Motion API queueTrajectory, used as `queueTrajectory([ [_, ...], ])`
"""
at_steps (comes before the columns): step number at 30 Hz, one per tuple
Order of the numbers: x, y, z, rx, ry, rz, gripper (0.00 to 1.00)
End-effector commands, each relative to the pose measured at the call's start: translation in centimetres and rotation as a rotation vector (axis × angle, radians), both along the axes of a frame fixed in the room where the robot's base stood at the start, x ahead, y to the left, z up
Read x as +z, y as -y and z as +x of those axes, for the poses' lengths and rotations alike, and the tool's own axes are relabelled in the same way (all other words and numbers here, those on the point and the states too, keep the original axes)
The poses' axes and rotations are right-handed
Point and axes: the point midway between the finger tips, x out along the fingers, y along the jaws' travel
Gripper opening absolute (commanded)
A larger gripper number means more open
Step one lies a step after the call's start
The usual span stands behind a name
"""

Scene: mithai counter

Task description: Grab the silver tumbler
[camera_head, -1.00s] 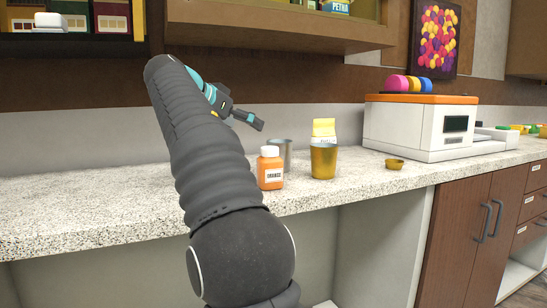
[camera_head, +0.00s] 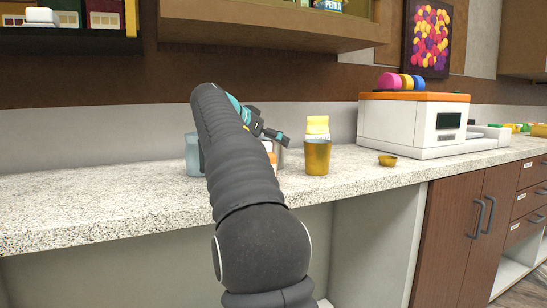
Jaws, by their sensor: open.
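The silver tumbler (camera_head: 280,156) stands on the speckled counter, mostly hidden behind my arm and an orange bottle; only a narrow strip of it shows. The orange bottle (camera_head: 271,158) with a white label is in front of it, also largely covered by my arm. My gripper (camera_head: 284,139), grey with teal parts, is open and empty. In the picture it overlaps the top of the tumbler; I cannot tell how far apart they are in depth.
A gold tumbler (camera_head: 317,160) stands just right, with a pale yellow pack (camera_head: 317,126) at it. A small gold bowl (camera_head: 387,160) and a white machine (camera_head: 408,125) are farther right. A grey-blue container (camera_head: 193,155) shows left of my arm. The counter's left part is clear.

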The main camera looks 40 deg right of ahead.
Motion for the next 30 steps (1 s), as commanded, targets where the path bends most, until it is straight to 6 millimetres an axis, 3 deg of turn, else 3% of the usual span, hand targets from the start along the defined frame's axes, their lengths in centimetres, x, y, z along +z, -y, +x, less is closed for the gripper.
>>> queueTrajectory([
  [3,-0.65,1.10,0.20,0.000,-0.001,0.001,1.00],
  [10,-0.69,1.19,0.27,0.001,-0.001,0.001,1.00],
  [18,-0.67,1.17,0.25,0.001,-0.001,0.001,0.35],
  [30,-0.24,1.17,0.25,0.001,0.000,0.000,0.34],
])
